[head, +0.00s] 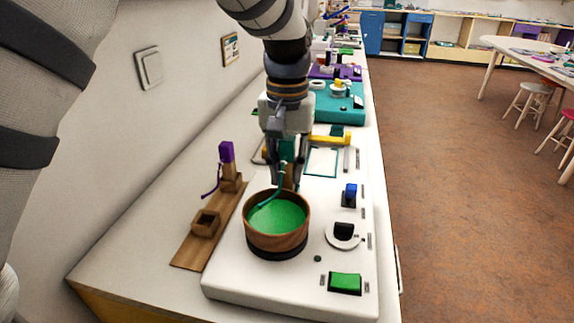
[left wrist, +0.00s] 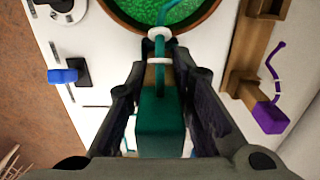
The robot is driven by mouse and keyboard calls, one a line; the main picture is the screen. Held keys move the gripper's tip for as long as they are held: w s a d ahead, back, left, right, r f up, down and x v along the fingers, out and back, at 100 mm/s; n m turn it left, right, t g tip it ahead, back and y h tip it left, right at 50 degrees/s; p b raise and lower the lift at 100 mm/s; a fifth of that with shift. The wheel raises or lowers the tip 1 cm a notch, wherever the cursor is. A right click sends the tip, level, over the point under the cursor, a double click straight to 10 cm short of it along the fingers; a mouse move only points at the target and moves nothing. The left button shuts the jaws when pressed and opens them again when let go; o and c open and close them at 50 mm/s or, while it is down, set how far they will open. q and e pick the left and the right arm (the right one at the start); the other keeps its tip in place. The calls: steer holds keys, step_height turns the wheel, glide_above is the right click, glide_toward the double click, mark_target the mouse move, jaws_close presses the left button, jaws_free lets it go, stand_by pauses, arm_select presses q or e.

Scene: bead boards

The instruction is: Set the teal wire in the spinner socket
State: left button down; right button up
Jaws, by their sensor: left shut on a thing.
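My left gripper (head: 286,175) points down just behind the spinner bowl. It is shut on the teal handle block of the teal wire, which also shows between the fingers in the left wrist view (left wrist: 160,125). The teal wire (head: 263,199) curves from the block over the wooden bowl (head: 250,235) toward its green beads (head: 278,215). A brown wooden post (head: 291,178) stands behind the bowl, close to the fingertips. Whether the block touches or sits in this post is hidden. My right gripper is not in view.
A wooden rack (head: 188,254) left of the bowl has an empty holder (head: 206,222) and holds a purple-handled wire (head: 227,152). The white board (head: 230,288) carries a blue switch (head: 350,192), a dark knob (head: 343,231) and a green button (head: 345,283). More boards stand behind.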

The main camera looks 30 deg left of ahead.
mark_target(287, 139)
arm_select(q)
steer(key=shift+f, duration=0.1)
steer(key=shift+f, duration=0.95)
steer(key=c, duration=1.3)
jaws_free()
steer(key=shift+c, duration=0.2)
steer(key=shift+r+p, duration=0.35)
steer(key=shift+r, duration=3.2)
steer(key=shift+f, duration=0.1)
